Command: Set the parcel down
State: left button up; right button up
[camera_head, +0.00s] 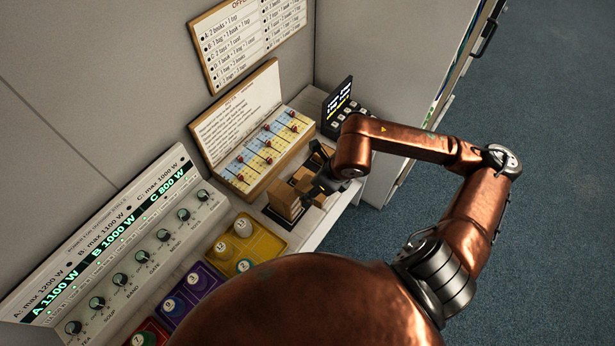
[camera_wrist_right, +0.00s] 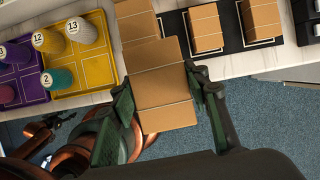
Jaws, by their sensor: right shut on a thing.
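A brown cardboard parcel (camera_wrist_right: 165,95) is between the green-padded fingers of my right gripper (camera_wrist_right: 165,112), which is shut on it. Another brown box face (camera_wrist_right: 135,22) shows just beyond it in the wrist view; I cannot tell whether the two touch. In the head view the right gripper (camera_head: 318,186) is at the brown boxes (camera_head: 285,203) on the counter, partly hidden by the boxes and wrist. Whether the held parcel touches the counter is not clear.
Two more parcels (camera_wrist_right: 207,28) stand on black mats with white outlines (camera_wrist_right: 176,34). A yellow tray (camera_wrist_right: 82,70) and a purple tray (camera_wrist_right: 28,85) hold numbered cylinders. A peg board (camera_head: 262,155) stands behind the boxes. A knob panel (camera_head: 125,262) runs along the left. Open floor (camera_head: 540,180) lies right.

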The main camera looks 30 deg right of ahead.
jog(key=shift+w+d, duration=0.1)
jog(key=shift+w, duration=0.05)
jog(key=shift+m, duration=0.3)
jog(key=w+d+f, duration=0.1)
jog(key=w+f, duration=0.2)
jog(key=w, duration=0.1)
jog(key=w+d+f+p, duration=0.1)
jog(key=w+d+f, duration=0.1)
jog(key=w+f, duration=0.1)
jog(key=w+d+f, duration=0.2)
jog(key=w, duration=0.2)
jog(key=shift+w+d+f+p, duration=0.2)
jog(key=shift+w+f+p, duration=0.1)
jog(key=shift+f, duration=0.1)
jog(key=shift+w+d+f, duration=0.15)
jog(key=shift+w+f, duration=0.25)
jog(key=shift+f, duration=0.3)
notch_tip(320, 180, down, 2)
jog(key=shift+f+p, duration=0.15)
jog(key=shift+p, duration=0.25)
jog(key=shift+f, duration=0.2)
jog(key=shift+f, duration=0.1)
jog(key=o, duration=1.2)
jog(key=shift+o, duration=0.2)
